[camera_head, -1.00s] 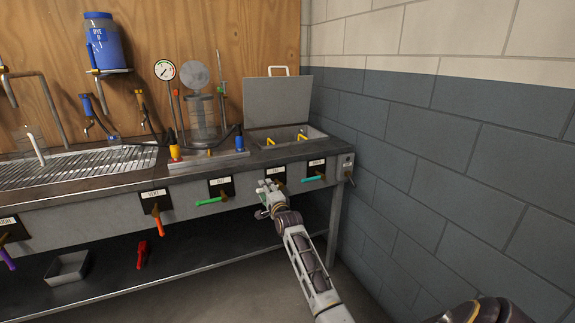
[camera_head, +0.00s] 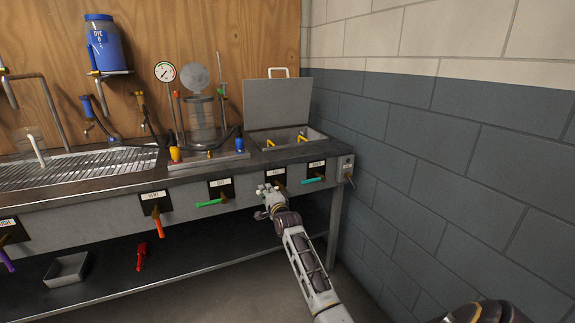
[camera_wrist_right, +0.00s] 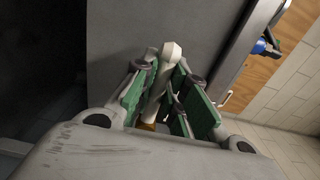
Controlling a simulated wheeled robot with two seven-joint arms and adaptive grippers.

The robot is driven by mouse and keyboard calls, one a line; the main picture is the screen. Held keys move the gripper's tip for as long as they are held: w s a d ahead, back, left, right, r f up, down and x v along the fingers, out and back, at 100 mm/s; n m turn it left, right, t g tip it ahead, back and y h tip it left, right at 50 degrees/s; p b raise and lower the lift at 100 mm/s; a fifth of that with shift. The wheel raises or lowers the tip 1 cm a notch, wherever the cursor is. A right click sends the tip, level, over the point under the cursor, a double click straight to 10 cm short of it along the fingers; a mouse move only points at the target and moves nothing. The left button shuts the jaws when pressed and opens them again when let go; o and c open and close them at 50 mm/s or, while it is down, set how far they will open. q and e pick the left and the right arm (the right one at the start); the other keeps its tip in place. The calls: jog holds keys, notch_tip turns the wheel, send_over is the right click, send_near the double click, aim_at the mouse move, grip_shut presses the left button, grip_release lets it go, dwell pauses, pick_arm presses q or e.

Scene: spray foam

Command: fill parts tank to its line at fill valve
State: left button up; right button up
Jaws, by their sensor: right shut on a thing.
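The parts tank (camera_head: 318,136) is a steel basin at the right end of the bench, with its lid (camera_head: 277,102) raised and yellow fittings inside. Its liquid level and line cannot be made out. My right gripper (camera_head: 266,193) is at the bench front, below a small label plate (camera_head: 276,175) too small to read surely. In the right wrist view the gripper (camera_wrist_right: 160,92) is shut on a pale, off-white valve handle (camera_wrist_right: 170,52) between its green pads. In the head view the hand covers most of that handle. My left gripper is not in view.
A glass cylinder (camera_head: 202,122) and gauge (camera_head: 164,72) stand behind. A block wall (camera_head: 440,170) closes off the right.

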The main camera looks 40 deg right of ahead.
jog(key=shift+o, duration=1.4)
jog(key=shift+f+b, duration=0.3)
jog(key=shift+f, duration=1.05)
jog(key=shift+o, duration=0.3)
jog(key=shift+f, duration=0.1)
jog(key=shift+s, duration=0.1)
